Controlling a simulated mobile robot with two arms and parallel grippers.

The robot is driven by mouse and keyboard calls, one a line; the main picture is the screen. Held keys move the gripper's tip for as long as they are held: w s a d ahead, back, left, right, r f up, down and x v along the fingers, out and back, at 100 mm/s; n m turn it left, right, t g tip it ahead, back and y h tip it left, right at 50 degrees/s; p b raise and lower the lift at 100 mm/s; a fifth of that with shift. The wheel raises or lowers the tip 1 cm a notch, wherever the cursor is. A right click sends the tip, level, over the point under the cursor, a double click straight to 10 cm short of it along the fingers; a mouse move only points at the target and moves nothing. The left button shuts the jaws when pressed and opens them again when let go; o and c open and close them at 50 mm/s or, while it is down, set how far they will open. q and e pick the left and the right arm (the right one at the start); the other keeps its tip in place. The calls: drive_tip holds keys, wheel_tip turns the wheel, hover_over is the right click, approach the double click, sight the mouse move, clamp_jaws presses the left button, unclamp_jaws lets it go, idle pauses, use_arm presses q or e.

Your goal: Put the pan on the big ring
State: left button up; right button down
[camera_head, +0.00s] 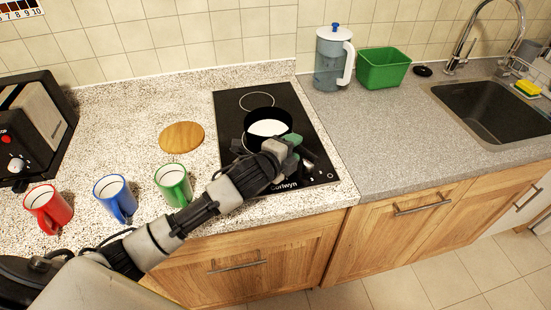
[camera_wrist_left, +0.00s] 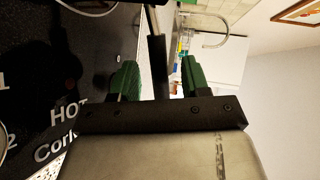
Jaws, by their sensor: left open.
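The black pan (camera_head: 267,139) with a pale inside sits on the black hob (camera_head: 228,112), near its middle. A thin white ring (camera_head: 257,94) shows behind the pan. Another ring is partly hidden by the pan and my arm; I cannot tell how it compares in size. My left gripper (camera_head: 291,152) is at the near right side of the pan, over the hob. In the left wrist view, its green fingers (camera_wrist_left: 158,78) are apart, with the dark pan handle (camera_wrist_left: 158,65) between them, gaps showing on both sides. My right gripper is not in view.
Red (camera_head: 45,212), blue (camera_head: 113,202) and green (camera_head: 175,188) mugs stand along the counter at left. A round wooden board (camera_head: 181,137) lies left of the hob. A jug (camera_head: 329,72) and green tub (camera_head: 382,70) stand behind clear grey worktop at right.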

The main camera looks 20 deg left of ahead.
use_arm(q)
drive_tip(key=b+v, duration=0.1)
drive_tip(key=v, duration=0.9)
drive_tip(key=shift+s+r, duration=0.1)
drive_tip(key=shift+r, duration=0.05)
idle(0.4)
idle(0.4)
